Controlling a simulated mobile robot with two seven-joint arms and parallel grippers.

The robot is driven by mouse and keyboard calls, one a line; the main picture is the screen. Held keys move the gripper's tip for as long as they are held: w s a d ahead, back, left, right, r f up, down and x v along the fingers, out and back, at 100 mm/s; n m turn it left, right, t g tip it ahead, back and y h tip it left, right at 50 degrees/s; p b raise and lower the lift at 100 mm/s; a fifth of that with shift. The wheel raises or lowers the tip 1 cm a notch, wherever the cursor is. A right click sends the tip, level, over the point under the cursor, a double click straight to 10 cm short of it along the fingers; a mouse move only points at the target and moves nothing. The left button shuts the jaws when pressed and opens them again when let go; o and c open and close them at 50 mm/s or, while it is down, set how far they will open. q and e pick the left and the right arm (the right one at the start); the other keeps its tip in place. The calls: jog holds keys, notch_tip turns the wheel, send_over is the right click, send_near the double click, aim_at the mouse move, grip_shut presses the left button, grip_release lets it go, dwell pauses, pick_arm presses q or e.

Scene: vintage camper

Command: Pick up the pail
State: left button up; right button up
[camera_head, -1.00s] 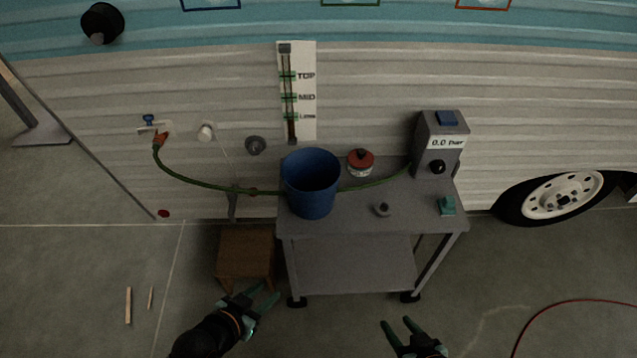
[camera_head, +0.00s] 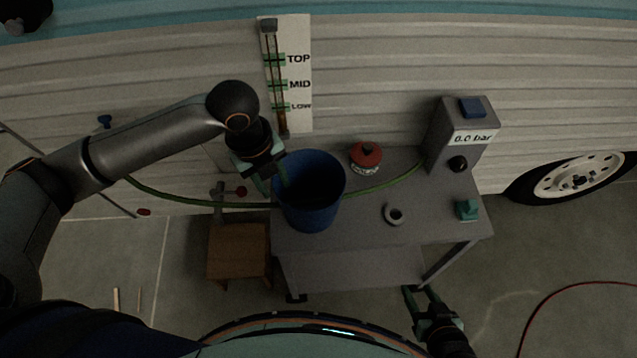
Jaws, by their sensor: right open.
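The blue pail (camera_head: 317,208) stands upright on the left part of the grey metal cart (camera_head: 430,215), its open top facing up. My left gripper (camera_head: 272,182) is at the pail's left rim, pointing down. One green finger seems to be inside the rim and the other outside. Whether the fingers touch the wall is hard to see, as the wrist hides part of them. My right gripper (camera_head: 418,298) is open and empty, low in front of the cart, well away from the pail.
A green hose (camera_head: 385,186) runs behind the pail. A wooden stool (camera_head: 238,252) stands left of the cart. The camper wall closes off the back.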

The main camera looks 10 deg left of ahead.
pick_arm(q)
jog(key=shift+m+y, duration=0.3)
jog(key=shift+m, duration=0.1)
jog(key=shift+w+f+b, duration=0.25)
jog(key=shift+w+f, duration=0.1)
jog(key=shift+f, duration=1.6)
jog(key=shift+w+f+b, duration=0.2)
jog(key=shift+w+f, duration=0.15)
jog(key=shift+f, duration=1.6)
jog(key=shift+w+f+b, duration=0.25)
jog(key=shift+w+f, duration=0.1)
jog(key=shift+f, duration=1.6)
grip_shut()
